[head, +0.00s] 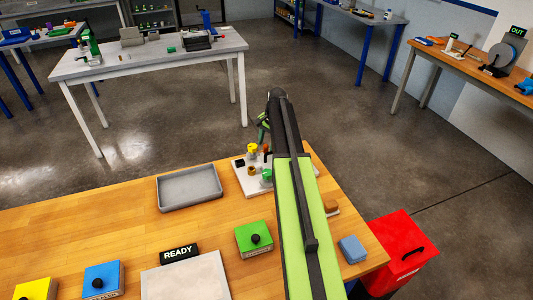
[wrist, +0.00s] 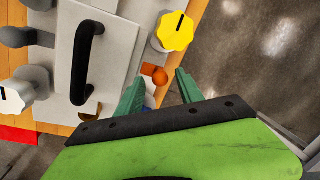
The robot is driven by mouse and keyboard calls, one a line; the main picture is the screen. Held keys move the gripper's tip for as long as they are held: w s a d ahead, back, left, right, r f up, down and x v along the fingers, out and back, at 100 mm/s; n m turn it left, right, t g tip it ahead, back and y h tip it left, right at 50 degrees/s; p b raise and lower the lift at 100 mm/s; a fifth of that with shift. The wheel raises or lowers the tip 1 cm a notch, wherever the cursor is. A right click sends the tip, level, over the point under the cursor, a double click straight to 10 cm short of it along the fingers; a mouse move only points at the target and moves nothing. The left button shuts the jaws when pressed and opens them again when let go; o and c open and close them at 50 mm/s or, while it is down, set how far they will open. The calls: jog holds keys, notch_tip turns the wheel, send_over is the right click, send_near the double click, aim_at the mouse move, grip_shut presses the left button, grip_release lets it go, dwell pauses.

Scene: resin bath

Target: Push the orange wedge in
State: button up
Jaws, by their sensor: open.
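In the wrist view a small orange piece (wrist: 157,74) sits at the edge of a pale panel (wrist: 118,50), below a yellow knob. It looks like the orange wedge, but its full shape does not show. My gripper (wrist: 160,76) is open, its green fingers apart on either side of this piece, with nothing held. I cannot tell whether they touch it. In the head view my gripper (head: 263,128) is small beyond the table's far edge, partly hidden by my arm. An orange-brown block (head: 331,207) shows right of my arm; I cannot tell whether it is the same piece.
The panel carries a black handle (wrist: 85,60), a yellow knob (wrist: 175,31) and a white knob (wrist: 18,92). On the wooden table are a grey tray (head: 190,188), a green block (head: 254,239) and a blue block (head: 352,249). A red bin (head: 402,245) stands at the right.

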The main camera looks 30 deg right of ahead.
jog(key=shift+f, duration=0.2)
grip_shut()
dwell(1.3)
